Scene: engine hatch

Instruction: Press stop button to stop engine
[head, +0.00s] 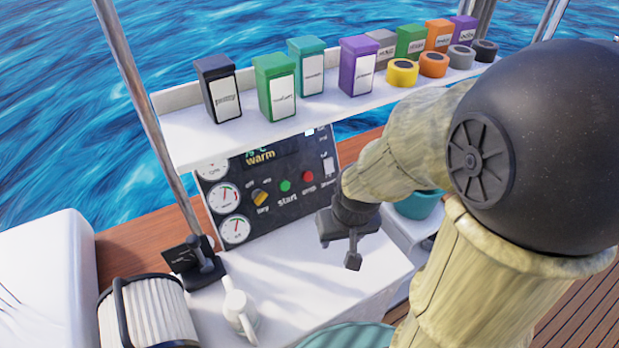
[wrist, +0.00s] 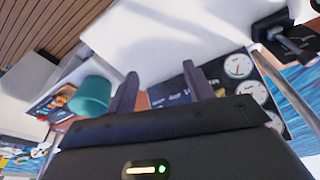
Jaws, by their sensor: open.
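The stop button (head: 309,176) is a small red button on the dark control panel (head: 262,218), right of the green start button (head: 285,186). My gripper (head: 340,262) is in front of the panel's right part, lower than the stop button and apart from it in the head view. In the wrist view my gripper (wrist: 160,92) shows two dark fingers spread apart with nothing between them. The panel's gauges show right of the fingers there; the stop button cannot be made out in that view.
A white shelf (head: 240,136) with several coloured boxes and round tins hangs above the panel. A yellow key switch (head: 260,198) sits left of the start button. A teal bucket (wrist: 90,96) is left of my fingers.

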